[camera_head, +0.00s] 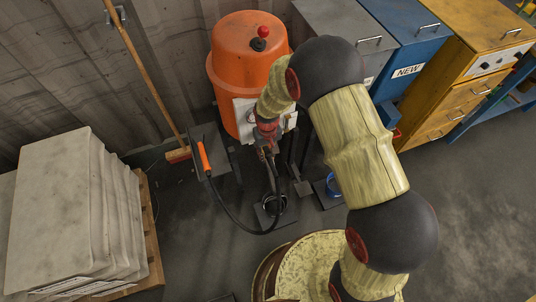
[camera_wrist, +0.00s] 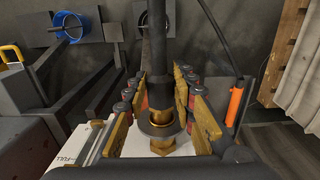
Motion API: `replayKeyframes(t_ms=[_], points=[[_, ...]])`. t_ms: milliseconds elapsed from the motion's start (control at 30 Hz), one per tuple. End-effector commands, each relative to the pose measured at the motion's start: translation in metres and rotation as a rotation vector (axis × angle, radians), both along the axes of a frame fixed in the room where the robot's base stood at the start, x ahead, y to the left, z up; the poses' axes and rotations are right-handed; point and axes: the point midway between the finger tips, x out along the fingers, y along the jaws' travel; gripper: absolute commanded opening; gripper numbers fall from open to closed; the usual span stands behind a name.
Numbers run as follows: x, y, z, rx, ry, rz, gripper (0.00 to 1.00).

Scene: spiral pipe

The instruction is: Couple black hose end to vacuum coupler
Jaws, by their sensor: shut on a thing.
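The black hose (camera_head: 224,210) runs from an orange handle (camera_head: 203,156) in a low curve and up to my gripper (camera_head: 267,135). In the wrist view my gripper (camera_wrist: 163,122) has its fingers on both sides of the black hose end (camera_wrist: 155,62), shut on it. A dark collar and a brass fitting (camera_wrist: 162,147) show between the fingers, in front of a white panel (camera_wrist: 75,142). I cannot tell whether the brass belongs to the hose end or the vacuum coupler, nor whether they touch. In the head view my arm partly hides this spot, beside the orange tank (camera_head: 238,62).
A black ring holder (camera_head: 272,204) and a blue ring holder (camera_head: 334,185) stand below the tank. Grey, blue (camera_head: 405,50) and yellow cabinets stand right of it. Stacked slabs (camera_head: 62,215) on a pallet and a broom (camera_head: 145,75) are left. Floor at lower right is clear.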

Motion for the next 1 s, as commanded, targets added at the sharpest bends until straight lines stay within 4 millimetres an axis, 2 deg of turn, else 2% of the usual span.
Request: replayKeyframes(t_ms=[1000], points=[[0.021,0.006,0.000,0.001,-0.004,0.000,0.00]])
